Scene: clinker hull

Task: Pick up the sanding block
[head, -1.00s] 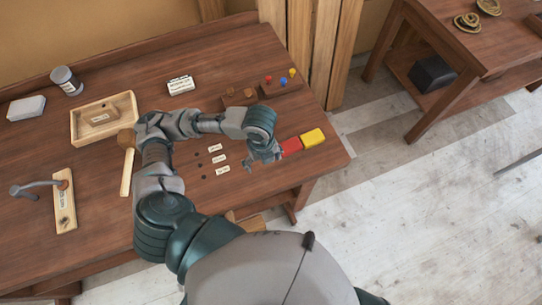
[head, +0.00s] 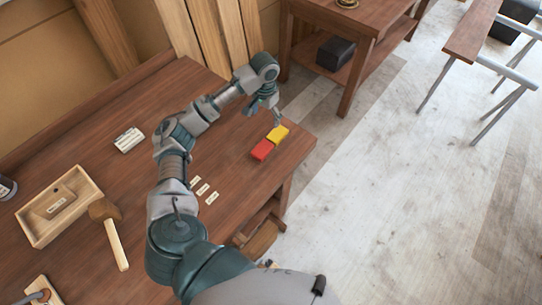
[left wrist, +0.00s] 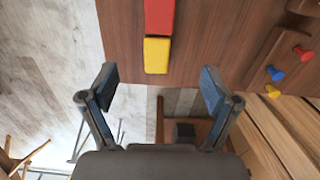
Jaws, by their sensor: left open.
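A red block (head: 262,149) and a yellow block (head: 278,133) lie end to end near the right edge of the workbench. No readable label shows which thing is the sanding block. In the left wrist view the red block (left wrist: 160,15) is at the top and the yellow block (left wrist: 157,55) is below it, nearer my fingers. My left gripper (head: 272,112) is beyond the yellow block, near the bench edge. In the left wrist view it (left wrist: 160,87) is open and empty, with the yellow block ahead between its fingers' lines. My right gripper is not in view.
The workbench (head: 130,175) carries a wooden tray (head: 40,235) with a labelled block, a mallet (head: 112,230), a white labelled block (head: 128,140) and small labels. Coloured pegs (left wrist: 276,73) show in the wrist view. Bare floor lies right of the bench.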

